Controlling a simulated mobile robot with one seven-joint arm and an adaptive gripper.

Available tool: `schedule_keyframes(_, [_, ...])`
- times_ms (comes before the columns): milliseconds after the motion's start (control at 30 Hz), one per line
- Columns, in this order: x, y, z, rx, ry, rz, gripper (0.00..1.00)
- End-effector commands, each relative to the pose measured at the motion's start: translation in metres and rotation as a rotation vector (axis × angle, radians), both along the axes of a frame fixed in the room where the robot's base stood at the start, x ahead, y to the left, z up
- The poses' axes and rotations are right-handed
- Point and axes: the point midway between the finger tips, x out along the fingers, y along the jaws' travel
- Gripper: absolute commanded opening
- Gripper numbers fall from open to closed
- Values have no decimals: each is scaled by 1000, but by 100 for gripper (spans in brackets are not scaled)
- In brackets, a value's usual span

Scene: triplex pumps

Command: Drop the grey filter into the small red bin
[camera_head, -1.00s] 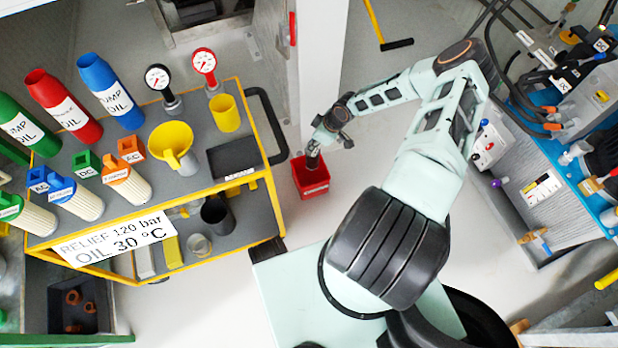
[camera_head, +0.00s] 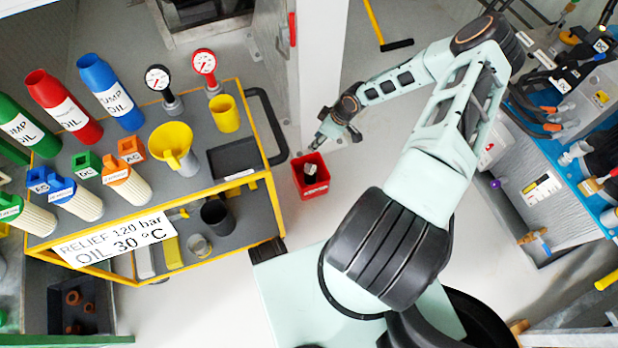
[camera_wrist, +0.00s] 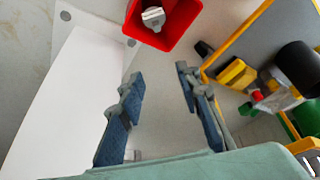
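The small red bin (camera_head: 311,184) stands on the floor to the right of the yellow trolley in the head view. A small grey and dark piece, which looks like the grey filter (camera_head: 310,171), lies inside it. The wrist view shows the red bin (camera_wrist: 184,33) at the top, with the grey filter (camera_wrist: 153,17) in it. My gripper (camera_head: 318,145) is just above and behind the bin in the head view. In the wrist view my gripper (camera_wrist: 160,88) has its two fingers wide apart, with nothing between them.
The yellow-framed trolley (camera_head: 200,184) carries bottles, filters, gauges and a yellow funnel (camera_head: 175,148). Its black handle (camera_head: 268,125) is close to the bin. A white post (camera_head: 320,70) stands behind my gripper. Pump equipment (camera_head: 545,180) fills the right side. Floor right of the bin is clear.

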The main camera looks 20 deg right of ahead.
Motion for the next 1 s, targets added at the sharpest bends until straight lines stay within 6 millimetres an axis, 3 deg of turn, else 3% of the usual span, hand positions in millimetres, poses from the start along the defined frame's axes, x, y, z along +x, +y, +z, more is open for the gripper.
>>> schedule_keyframes(200, [-11, -12, 37, -2, -2, -2, 31])
schedule_keyframes(400, [-17, -18, 58, 0, 0, -1, 31])
schedule_keyframes(1000, [-18, -18, 62, 0, 0, 0, 31])
